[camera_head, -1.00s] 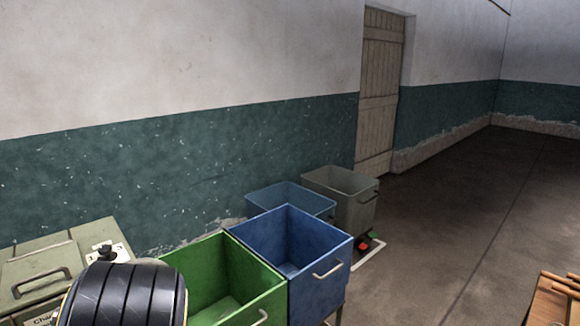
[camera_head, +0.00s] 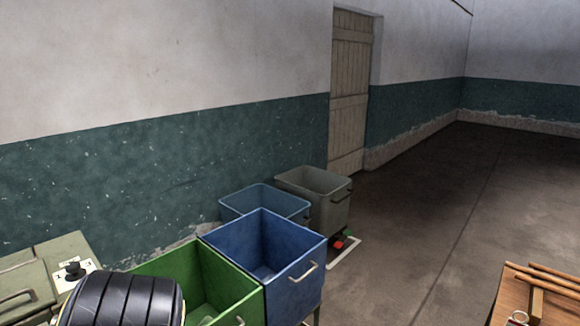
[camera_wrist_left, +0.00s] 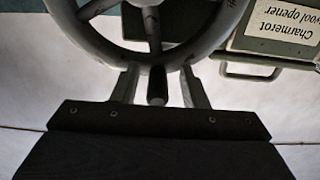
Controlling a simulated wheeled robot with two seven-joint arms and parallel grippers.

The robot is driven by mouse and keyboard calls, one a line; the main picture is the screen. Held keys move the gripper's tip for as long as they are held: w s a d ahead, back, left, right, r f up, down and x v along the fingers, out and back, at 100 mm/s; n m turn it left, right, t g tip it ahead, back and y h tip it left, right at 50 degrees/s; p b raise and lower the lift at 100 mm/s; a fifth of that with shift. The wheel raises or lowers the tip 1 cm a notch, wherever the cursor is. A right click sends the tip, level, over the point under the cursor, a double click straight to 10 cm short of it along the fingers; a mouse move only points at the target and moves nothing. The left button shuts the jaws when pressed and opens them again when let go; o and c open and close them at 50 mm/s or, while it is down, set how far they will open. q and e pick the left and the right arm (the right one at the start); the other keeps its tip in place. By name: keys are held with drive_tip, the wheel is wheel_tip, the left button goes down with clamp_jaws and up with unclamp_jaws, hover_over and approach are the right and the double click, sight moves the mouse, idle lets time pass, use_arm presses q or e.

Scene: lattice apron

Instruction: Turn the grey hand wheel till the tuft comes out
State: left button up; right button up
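The grey hand wheel (camera_wrist_left: 104,46) fills the top of the left wrist view, with its rim and some spokes showing. A dark peg-like handle (camera_wrist_left: 157,88) stands out from the rim. My left gripper (camera_wrist_left: 160,74) is open, with one finger on each side of the handle and a gap on both sides. A label (camera_wrist_left: 276,30) reading "Charmerot wool opener", upside down, is at the top right. In the head view the wheel and left gripper do not show. No tuft shows, and my right gripper is out of view.
A grey-green case (camera_head: 62,252) with a black knob (camera_head: 73,270) is at the left. Green (camera_head: 172,268), blue (camera_head: 296,290), lighter blue (camera_head: 262,194) and grey (camera_head: 322,184) bins stand along the wall. A wooden table (camera_head: 508,300) is at bottom right. Open floor lies between.

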use_arm(q)
drive_tip(key=p+v, duration=0.2)
drive_tip(key=v, duration=0.6)
idle(0.8)
